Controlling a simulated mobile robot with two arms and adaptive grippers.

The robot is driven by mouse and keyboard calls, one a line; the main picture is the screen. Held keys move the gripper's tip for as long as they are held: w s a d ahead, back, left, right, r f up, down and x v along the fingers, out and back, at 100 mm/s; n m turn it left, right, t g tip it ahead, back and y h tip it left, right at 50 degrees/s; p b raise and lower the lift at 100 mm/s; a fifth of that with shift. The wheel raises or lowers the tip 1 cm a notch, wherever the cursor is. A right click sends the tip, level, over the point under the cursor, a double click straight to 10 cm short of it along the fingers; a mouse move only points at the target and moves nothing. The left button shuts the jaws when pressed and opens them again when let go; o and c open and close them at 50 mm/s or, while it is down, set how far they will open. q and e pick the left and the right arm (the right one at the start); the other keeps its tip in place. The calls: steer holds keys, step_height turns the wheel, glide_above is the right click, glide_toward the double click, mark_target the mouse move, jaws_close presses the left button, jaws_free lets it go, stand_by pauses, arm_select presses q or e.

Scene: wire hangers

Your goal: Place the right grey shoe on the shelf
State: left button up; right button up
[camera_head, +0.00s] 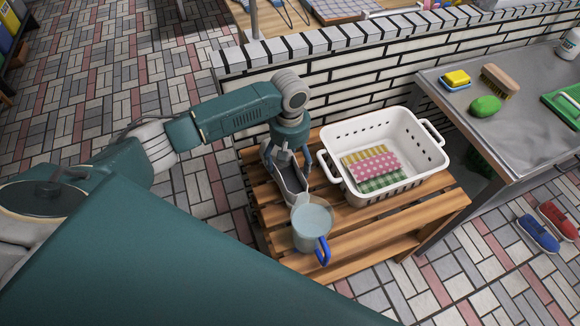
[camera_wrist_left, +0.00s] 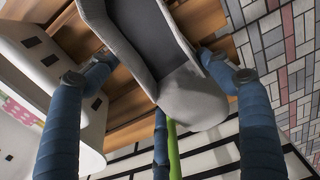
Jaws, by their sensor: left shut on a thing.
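The grey shoe (camera_head: 287,183) is over the left end of the slatted wooden shelf (camera_head: 440,203). My left gripper (camera_head: 286,158) comes down from above and is shut on the shoe's upper end. In the left wrist view the shoe (camera_wrist_left: 185,78) shows its dark inside and light grey rim, with the blue fingers (camera_wrist_left: 160,75) around its near end. I cannot tell whether its lower end touches the slats. My right gripper is not in view.
A white basket (camera_head: 428,155) with folded cloths stands right of the shoe. A clear pitcher (camera_head: 309,225) with a blue handle stands close in front of it. A white brick wall (camera_head: 345,75) runs behind. Red and blue shoes (camera_head: 538,233) lie on the floor at right.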

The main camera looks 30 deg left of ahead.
mark_target(290, 170)
arm_select(q)
steer(key=shift+f, duration=1.35)
steer(key=shift+f, duration=0.15)
steer(key=o, duration=1.4)
